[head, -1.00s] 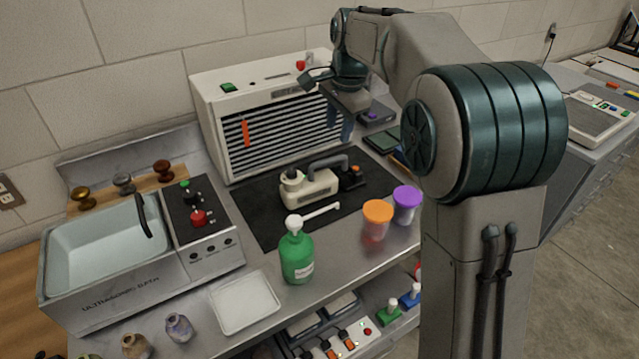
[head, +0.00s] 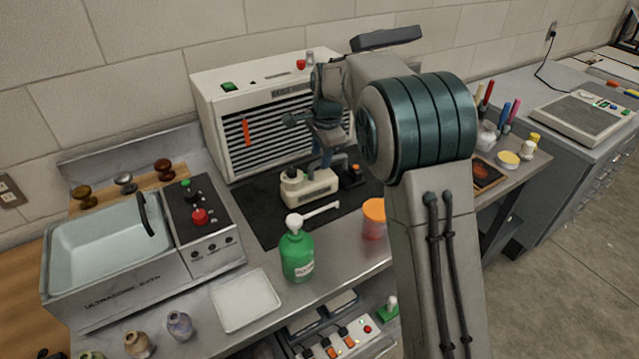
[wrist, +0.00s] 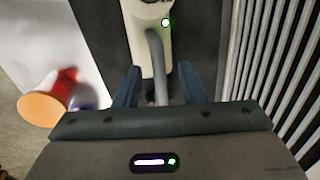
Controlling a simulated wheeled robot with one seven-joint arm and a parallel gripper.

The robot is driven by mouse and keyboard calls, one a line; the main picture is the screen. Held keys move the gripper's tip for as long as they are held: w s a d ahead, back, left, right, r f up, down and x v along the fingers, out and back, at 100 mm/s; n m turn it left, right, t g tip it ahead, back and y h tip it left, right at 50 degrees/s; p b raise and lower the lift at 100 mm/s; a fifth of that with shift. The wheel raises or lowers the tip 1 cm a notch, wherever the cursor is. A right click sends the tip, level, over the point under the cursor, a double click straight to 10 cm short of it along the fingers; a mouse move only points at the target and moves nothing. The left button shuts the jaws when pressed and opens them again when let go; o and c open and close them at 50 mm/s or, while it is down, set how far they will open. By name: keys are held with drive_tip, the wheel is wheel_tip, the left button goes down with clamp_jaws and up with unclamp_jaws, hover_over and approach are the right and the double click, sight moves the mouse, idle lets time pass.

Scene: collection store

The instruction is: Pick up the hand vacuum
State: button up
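The hand vacuum (head: 312,187) is cream with a grey handle and a dark end with an orange button. It lies on the black mat (head: 262,218) in front of the louvred unit. In the wrist view the vacuum (wrist: 137,25) extends from the top edge down to between my fingers. My gripper (wrist: 157,84) is open, its two blue fingers on either side of the grey handle (wrist: 157,60), with gaps on both sides. In the head view my gripper (head: 326,158) is just above the handle, partly hidden by my arm.
A green pump bottle (head: 297,256) stands in front of the mat, its white spout over the mat. An orange-lidded jar (head: 374,219) stands to the right. The louvred unit (head: 262,128) is close behind. An ultrasonic bath (head: 125,255) is on the left.

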sight(320, 161)
drive_tip(key=f, duration=0.3)
drive_tip(key=shift+w+a+f, duration=0.2)
drive_tip(key=shift+a+f, duration=0.05)
drive_tip(key=shift+f, duration=0.1)
clamp_jaws()
drive_tip(key=shift+r, duration=0.1)
idle(1.0)
